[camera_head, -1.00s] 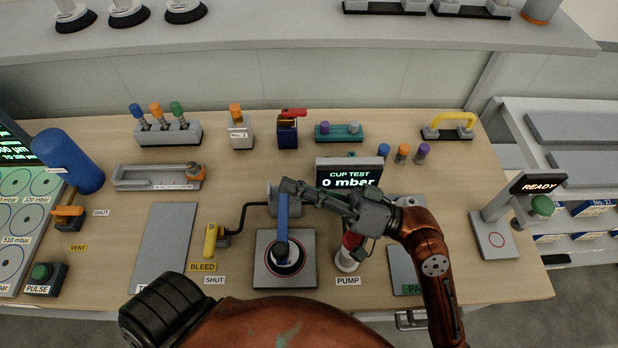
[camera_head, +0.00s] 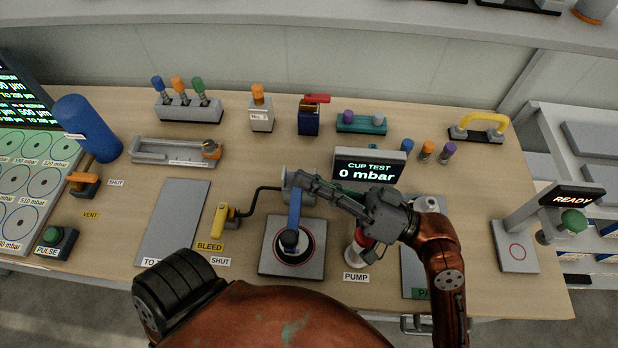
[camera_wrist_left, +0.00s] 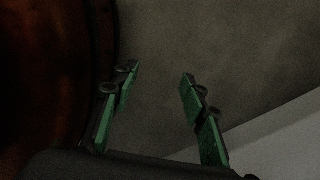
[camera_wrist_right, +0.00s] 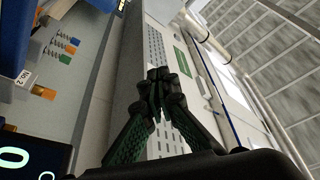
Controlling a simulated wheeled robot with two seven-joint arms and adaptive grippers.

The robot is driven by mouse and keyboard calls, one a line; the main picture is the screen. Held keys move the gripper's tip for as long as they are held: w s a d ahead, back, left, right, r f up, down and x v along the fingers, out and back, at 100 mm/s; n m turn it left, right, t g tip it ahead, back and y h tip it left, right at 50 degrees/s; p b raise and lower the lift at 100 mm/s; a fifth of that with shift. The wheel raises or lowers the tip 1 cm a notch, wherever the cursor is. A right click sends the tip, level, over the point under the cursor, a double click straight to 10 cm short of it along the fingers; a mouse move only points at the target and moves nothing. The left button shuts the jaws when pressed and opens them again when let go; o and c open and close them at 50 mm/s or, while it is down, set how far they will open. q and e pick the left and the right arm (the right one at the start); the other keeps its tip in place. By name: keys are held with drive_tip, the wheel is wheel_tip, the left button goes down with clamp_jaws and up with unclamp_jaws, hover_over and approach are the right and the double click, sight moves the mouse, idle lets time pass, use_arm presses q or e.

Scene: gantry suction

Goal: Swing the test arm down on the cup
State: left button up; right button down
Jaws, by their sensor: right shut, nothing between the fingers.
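The test arm (camera_head: 295,215) is a blue bar on a grey pivot post at the back of the test stand (camera_head: 312,267). It reaches down toward the viewer, its dark round end over the cup (camera_head: 302,254), a black and red ring on the stand's plate. Whether the end touches the cup I cannot tell. My right gripper (camera_head: 294,180) is shut and empty, fingertips beside the top of the pivot post, at the arm's back end. It also shows shut in the right wrist view (camera_wrist_right: 159,76). My left gripper (camera_wrist_left: 158,82) is open and empty over the floor in the left wrist view.
The CUP TEST display (camera_head: 367,167) reads 0 mbar. A yellow bleed lever (camera_head: 219,222) stands left of the stand, the red and white pump (camera_head: 357,248) right of it. A grey plate (camera_head: 172,222) lies at left. My own arm covers the front edge.

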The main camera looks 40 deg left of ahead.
use_arm(q)
drive_tip(key=shift+w, duration=0.1)
use_arm(e)
drive_tip(key=shift+r, duration=0.1)
wheel_tip(320, 180, up, 4)
drive_tip(key=p, duration=0.2)
use_arm(q)
drive_tip(key=shift+s+b, duration=0.7)
drive_tip(key=shift+s, duration=0.3)
use_arm(e)
drive_tip(key=w+a+f+v, duration=0.1)
drive_tip(key=v, duration=0.9)
drive_tip(key=shift+w, duration=0.3)
use_arm(q)
drive_tip(key=shift+a, duration=0.1)
use_arm(e)
drive_tip(key=shift+a, duration=0.1)
